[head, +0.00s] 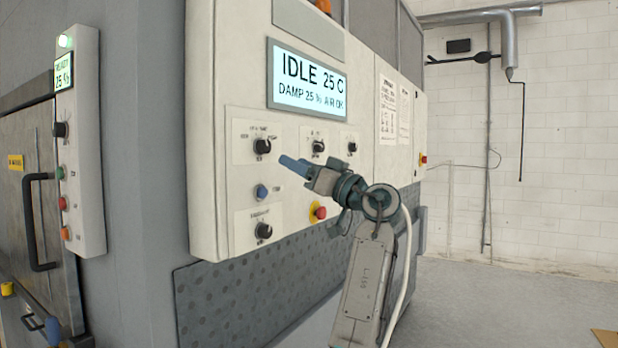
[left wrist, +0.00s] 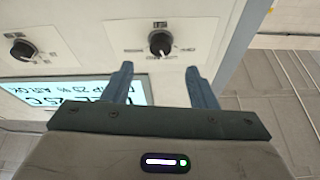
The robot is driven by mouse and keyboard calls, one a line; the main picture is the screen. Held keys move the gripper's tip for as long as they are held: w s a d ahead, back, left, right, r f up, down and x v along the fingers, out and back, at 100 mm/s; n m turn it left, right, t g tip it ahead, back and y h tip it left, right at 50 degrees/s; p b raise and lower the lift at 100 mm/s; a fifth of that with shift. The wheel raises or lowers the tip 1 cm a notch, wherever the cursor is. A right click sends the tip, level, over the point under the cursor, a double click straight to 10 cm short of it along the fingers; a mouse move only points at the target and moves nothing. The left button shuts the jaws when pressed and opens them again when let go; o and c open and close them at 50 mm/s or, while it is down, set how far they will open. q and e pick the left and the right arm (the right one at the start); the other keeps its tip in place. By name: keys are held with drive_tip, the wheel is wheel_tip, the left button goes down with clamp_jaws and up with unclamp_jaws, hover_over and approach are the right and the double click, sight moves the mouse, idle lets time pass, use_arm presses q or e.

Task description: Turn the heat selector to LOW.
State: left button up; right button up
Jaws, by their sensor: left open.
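The control panel (head: 225,180) has several black knobs, and their labels are too small to read surely, so I cannot tell which is the heat selector. The upper left knob (head: 262,146) is closest to my left gripper (head: 290,165). In the left wrist view, turned upside down, this knob (left wrist: 160,43) shows beyond and between the two blue-grey fingers of my left gripper (left wrist: 158,82). The fingers are open, empty and apart from it. Its setting is unclear. The upper middle knob (head: 318,147) also shows in the left wrist view (left wrist: 22,49). My right gripper is not in view.
A display (head: 306,80) reading IDLE 25 C is above the knobs. A blue button (head: 262,191), a lower knob (head: 264,231) and a red emergency button (head: 318,211) on yellow sit below. A door handle (head: 40,222) juts out at the left.

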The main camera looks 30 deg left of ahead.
use_arm(q)
drive_tip(key=shift+v, duration=1.25)
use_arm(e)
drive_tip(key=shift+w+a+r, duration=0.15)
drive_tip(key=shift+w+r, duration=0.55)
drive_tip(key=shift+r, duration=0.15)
